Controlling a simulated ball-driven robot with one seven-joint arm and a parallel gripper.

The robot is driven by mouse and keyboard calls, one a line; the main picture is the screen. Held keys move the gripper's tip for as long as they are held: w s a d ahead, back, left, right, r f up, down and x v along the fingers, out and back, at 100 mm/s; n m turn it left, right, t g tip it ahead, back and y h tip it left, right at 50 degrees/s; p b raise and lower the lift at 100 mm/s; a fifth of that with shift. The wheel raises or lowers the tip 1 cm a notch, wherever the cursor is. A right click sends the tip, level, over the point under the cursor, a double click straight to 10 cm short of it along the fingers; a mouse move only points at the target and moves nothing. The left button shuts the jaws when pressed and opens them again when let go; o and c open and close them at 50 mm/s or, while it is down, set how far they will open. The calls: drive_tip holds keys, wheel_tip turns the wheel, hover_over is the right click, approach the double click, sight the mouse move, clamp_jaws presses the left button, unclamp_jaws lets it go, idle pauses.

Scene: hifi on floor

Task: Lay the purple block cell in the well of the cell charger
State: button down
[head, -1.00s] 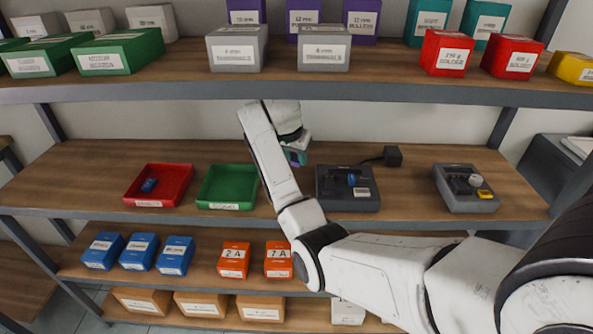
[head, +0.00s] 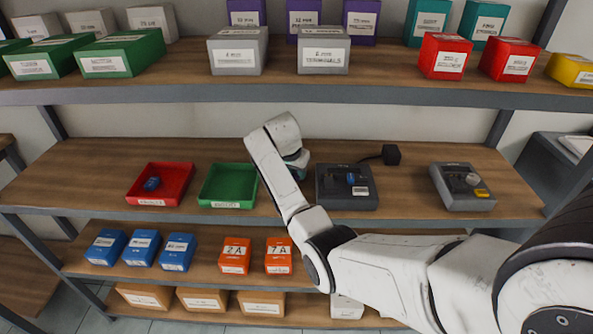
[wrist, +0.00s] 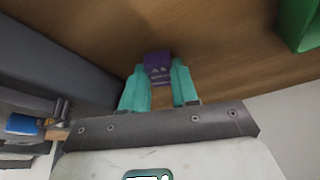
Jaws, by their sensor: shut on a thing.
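The purple block cell (wrist: 158,64) is between the teal fingertips of my gripper (wrist: 157,78) in the wrist view, which is shut on it above the wooden shelf. In the head view my gripper (head: 301,172) is mostly hidden behind my arm, between the green tray and the dark grey device with a black plug, which I take for the cell charger (head: 335,198); the cell cannot be made out there. A blue piece (head: 351,179) sits on this device. The device's dark side (wrist: 45,55) fills the left of the wrist view. I cannot see clearly whether its well is empty.
A green tray (head: 206,203) stands left of my gripper, and a red tray (head: 134,196) holding a blue piece stands further left. A second grey device (head: 450,203) stands at the right. The black plug (head: 391,154) lies behind the first device. The upper shelf (head: 180,86) overhangs.

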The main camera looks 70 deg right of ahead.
drive_tip(key=shift+f, duration=0.2)
drive_tip(key=c, duration=0.9)
unclamp_jaws()
drive_tip(key=shift+r, duration=0.1)
drive_tip(key=shift+o, duration=0.2)
drive_tip(key=b+v, duration=0.1)
drive_tip(key=v, duration=0.6)
drive_tip(key=shift+r, duration=0.35)
drive_tip(key=shift+a, duration=0.15)
